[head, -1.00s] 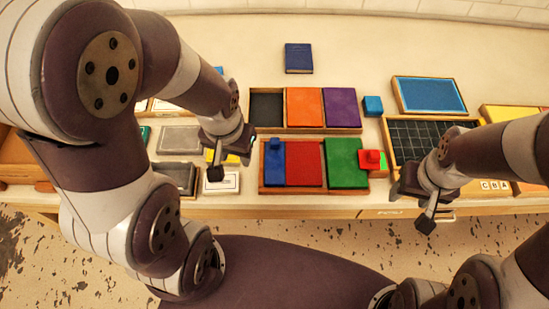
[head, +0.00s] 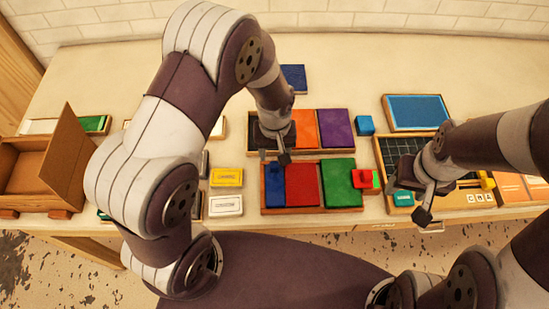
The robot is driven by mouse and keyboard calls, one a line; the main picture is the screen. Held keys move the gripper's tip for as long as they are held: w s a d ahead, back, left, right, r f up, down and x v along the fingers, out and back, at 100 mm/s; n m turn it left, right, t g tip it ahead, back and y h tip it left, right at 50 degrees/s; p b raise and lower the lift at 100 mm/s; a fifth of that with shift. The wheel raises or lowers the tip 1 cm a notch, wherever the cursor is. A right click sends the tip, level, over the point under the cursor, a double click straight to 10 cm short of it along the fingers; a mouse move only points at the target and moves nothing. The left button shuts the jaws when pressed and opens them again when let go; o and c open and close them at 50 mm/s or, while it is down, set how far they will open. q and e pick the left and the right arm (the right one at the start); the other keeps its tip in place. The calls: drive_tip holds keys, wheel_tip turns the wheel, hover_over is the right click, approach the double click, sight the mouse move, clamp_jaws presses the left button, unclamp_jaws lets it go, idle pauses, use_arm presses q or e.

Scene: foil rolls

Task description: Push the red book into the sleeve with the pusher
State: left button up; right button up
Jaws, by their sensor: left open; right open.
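The red book (head: 305,185) lies flat in the middle of the front wooden tray (head: 310,211), between a blue piece (head: 274,190) and a green book (head: 340,183). A small raised blue block tops the blue piece. A red block (head: 362,179) sits at the tray's right end. I cannot tell which piece is the pusher or which is the sleeve. My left gripper (head: 278,153) is open above the gap between the trays, just above the blue piece. My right gripper (head: 426,204) is open and empty, right of the front tray.
A rear tray holds an orange book (head: 304,128) and a purple book (head: 336,127). A blue cube (head: 365,124) and a blue panel (head: 417,111) lie right of it. A brown box (head: 57,160) with a raised flap stands far left. My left arm hides part of the table.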

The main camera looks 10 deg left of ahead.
sight(275, 164)
use_arm(q)
drive_tip(key=f, duration=0.4)
drive_tip(key=w+f, duration=0.1)
drive_tip(key=shift+w+a+f+p, duration=0.1)
drive_tip(key=shift+a+f+p, duration=0.15)
drive_tip(key=shift+f+p, duration=0.15)
drive_tip(key=shift+f, duration=0.45)
drive_tip(key=shift+s+d, duration=0.15)
drive_tip(key=shift+s, duration=0.2)
drive_tip(key=shift+w, duration=0.2)
clamp_jaws()
